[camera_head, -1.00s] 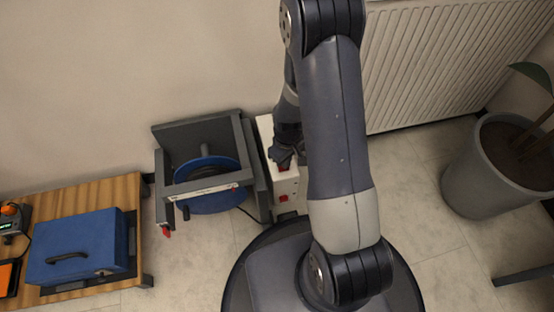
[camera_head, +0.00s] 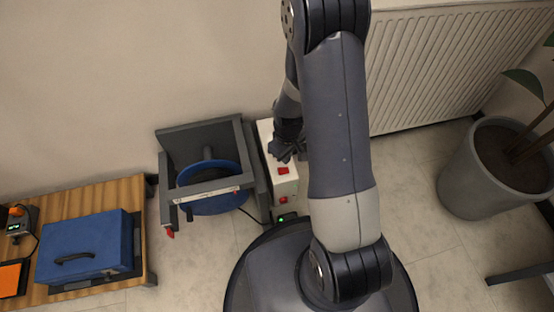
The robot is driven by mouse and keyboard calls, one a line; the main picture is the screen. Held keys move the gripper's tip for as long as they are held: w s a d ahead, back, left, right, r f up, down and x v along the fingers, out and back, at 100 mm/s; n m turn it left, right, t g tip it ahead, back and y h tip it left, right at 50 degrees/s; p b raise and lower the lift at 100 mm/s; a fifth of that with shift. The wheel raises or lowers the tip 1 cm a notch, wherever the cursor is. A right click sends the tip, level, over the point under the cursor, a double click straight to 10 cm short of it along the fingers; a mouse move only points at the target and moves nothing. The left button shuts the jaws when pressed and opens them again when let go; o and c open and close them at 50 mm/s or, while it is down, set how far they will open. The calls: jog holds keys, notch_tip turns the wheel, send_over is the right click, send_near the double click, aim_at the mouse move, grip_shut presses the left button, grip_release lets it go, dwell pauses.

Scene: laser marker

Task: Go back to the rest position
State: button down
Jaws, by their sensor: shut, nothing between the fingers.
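My gripper (camera_head: 284,153) is in the middle of the view, partly hidden behind my own arm. It is shut and holds nothing. It hangs over a white box (camera_head: 284,188) with red switches (camera_head: 283,170) on its top. I cannot tell whether the fingertips touch the box. A small green light (camera_head: 281,219) shows at the box's near end.
A grey frame with a blue reel (camera_head: 214,188) stands just left of the white box. A wooden table (camera_head: 130,191) at the left bears a blue case (camera_head: 84,246). A radiator (camera_head: 440,65) and a potted plant (camera_head: 470,190) are at the right. Floor between is bare.

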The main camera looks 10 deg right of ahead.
aim_at(286, 170)
jog(key=shift+r+p, duration=0.4)
jog(key=shift+r, duration=0.5)
notch_tip(286, 170, down, 7)
jog(key=b, duration=0.5)
jog(key=shift+f, duration=0.1)
jog(key=shift+r, duration=0.2)
